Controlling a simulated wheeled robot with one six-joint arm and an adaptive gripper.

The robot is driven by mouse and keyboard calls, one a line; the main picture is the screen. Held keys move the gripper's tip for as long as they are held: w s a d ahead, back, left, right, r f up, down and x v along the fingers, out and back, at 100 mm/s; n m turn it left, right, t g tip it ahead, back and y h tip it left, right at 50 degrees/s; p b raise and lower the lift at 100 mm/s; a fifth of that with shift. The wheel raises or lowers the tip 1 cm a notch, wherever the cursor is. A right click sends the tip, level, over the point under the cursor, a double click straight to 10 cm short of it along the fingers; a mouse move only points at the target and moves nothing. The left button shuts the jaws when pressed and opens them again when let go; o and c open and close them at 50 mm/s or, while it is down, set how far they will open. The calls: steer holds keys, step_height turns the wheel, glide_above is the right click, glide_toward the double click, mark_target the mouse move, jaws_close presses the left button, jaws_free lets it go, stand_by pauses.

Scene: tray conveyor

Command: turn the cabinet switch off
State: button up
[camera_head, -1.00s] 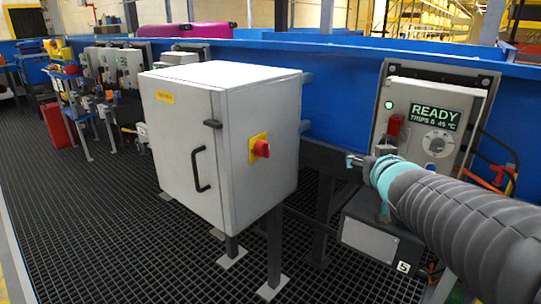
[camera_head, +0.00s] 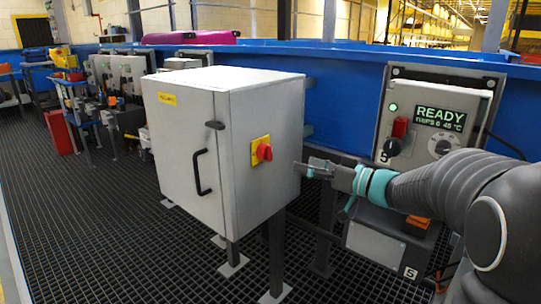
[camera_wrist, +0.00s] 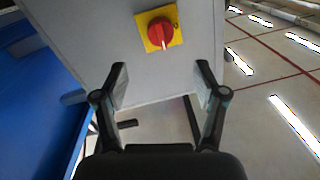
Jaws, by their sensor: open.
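The cabinet (camera_head: 262,185) is a light grey box on dark legs, its door shut, with a black handle (camera_head: 201,172) on the front. Its switch (camera_head: 264,152) is a red knob on a yellow plate on the right side face. In the wrist view the red knob (camera_wrist: 160,32) has a pale mark pointing down in the picture. My gripper (camera_head: 304,168) is just right of that face, apart from the switch. In the wrist view my gripper (camera_wrist: 166,78) is open and empty, its fingers spread below the knob.
A control box with a READY display (camera_head: 440,118) and a dial is on the blue conveyor wall (camera_head: 345,105) at the right. My arm passes in front of its lower part. The dark grated floor (camera_head: 130,240) is clear left of the cabinet.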

mark_target(271, 161)
steer(key=x, duration=1.1)
steer(key=shift+w+a, duration=0.2)
steer(key=shift+c, duration=0.2)
steer(key=c, duration=1.1)
